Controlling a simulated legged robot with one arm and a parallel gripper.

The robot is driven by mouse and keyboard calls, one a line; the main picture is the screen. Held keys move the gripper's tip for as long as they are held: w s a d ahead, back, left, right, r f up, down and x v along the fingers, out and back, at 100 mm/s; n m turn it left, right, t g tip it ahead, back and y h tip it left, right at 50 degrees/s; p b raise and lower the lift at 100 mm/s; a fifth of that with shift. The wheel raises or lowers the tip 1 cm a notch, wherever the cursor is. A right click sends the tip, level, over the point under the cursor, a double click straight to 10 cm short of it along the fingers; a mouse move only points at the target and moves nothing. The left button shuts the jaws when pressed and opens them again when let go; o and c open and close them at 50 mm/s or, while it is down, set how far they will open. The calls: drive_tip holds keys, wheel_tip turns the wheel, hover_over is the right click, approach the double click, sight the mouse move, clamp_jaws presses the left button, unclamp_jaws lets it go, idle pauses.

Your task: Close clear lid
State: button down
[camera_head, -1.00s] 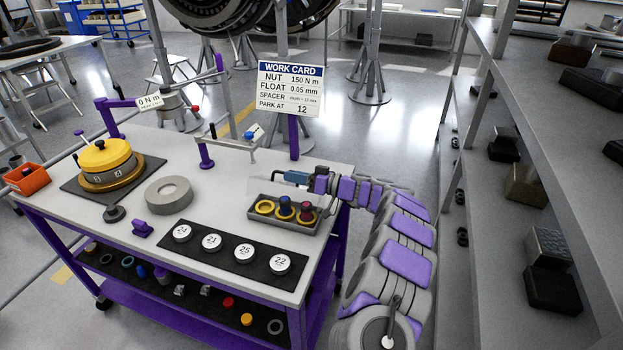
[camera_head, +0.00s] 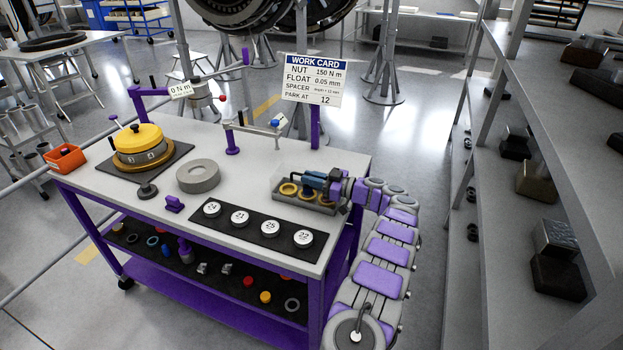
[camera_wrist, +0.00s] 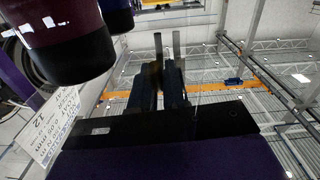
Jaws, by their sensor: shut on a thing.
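A grey tray (camera_head: 280,201) with yellow rings sits at the right end of the cart top. Its clear lid (camera_head: 283,172) shows as a faint see-through panel along the tray's back; its exact angle is hard to tell. My gripper (camera_head: 308,180) reaches in from the right, over the tray, and hides part of it. In the wrist view my gripper's fingers (camera_wrist: 164,75) are close together, on what appears to be the lid's edge. A maroon cylinder (camera_wrist: 65,45) and a blue one (camera_wrist: 118,14) from the tray show close by, at the upper left.
A work card (camera_head: 313,82) on a purple post stands behind the tray. White numbered discs (camera_head: 240,217) lie on a black strip in front. A grey ring (camera_head: 198,176) and a yellow-topped unit (camera_head: 139,147) stand further left. Shelving (camera_head: 520,130) runs along the right.

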drive_tip(key=shift+a, duration=0.15)
drive_tip(key=c, duration=1.2)
unclamp_jaws()
drive_tip(key=shift+a, duration=0.15)
drive_tip(key=p+v, duration=0.2)
drive_tip(key=v, duration=1.5)
drive_tip(key=shift+d+p, duration=0.2)
drive_tip(key=shift+p, duration=0.1)
drive_tip(key=shift+w, duration=0.1)
